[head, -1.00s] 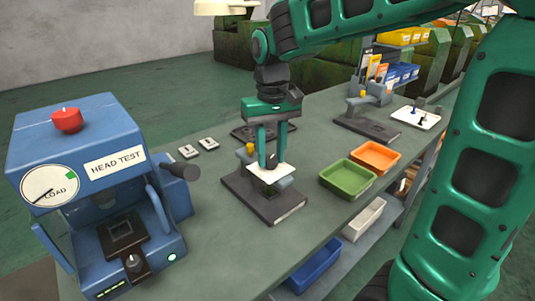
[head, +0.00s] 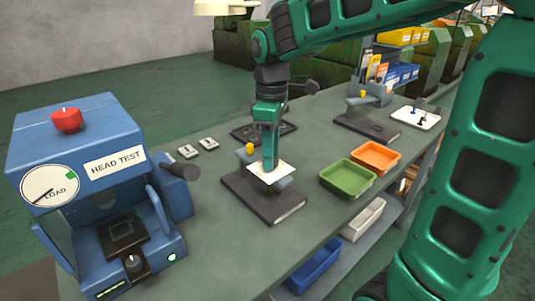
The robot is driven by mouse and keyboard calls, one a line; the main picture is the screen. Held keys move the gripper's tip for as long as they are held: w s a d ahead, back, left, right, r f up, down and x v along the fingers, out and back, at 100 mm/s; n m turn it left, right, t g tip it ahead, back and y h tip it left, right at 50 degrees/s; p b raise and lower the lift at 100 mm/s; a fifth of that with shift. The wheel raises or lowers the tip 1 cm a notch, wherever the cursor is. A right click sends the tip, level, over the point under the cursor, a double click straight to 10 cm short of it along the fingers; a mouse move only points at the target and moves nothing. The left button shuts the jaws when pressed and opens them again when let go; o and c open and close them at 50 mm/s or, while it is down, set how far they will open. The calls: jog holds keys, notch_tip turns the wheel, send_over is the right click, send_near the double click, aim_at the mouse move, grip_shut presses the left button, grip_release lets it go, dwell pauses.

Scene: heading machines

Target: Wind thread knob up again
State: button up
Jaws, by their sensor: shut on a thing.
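My gripper (head: 269,168) points straight down over a small bench fixture and is seen edge-on, so one finger hides the other. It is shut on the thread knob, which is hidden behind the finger. Its tips are just above a white plate (head: 258,177) at the top of the fixture. The fixture has a dark flat base (head: 290,213), a grey body (head: 281,185) under the plate and a yellow knob (head: 250,149) at its back left. I cannot tell how high the thread knob sits.
A blue head test machine (head: 130,125) with a dial stands at the left. Green (head: 347,193) and orange (head: 376,168) trays lie right of the fixture. A similar fixture (head: 368,128) and a white tray (head: 416,118) stand farther back. The bench front is clear.

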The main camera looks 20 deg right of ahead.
jog(key=shift+w+r+n, duration=0.1)
jog(key=shift+n, duration=1)
jog(key=o, duration=1.1)
jog(key=shift+c, duration=0.2)
notch_tip(320, 180, up, 11)
jog(key=shift+f, duration=0.2)
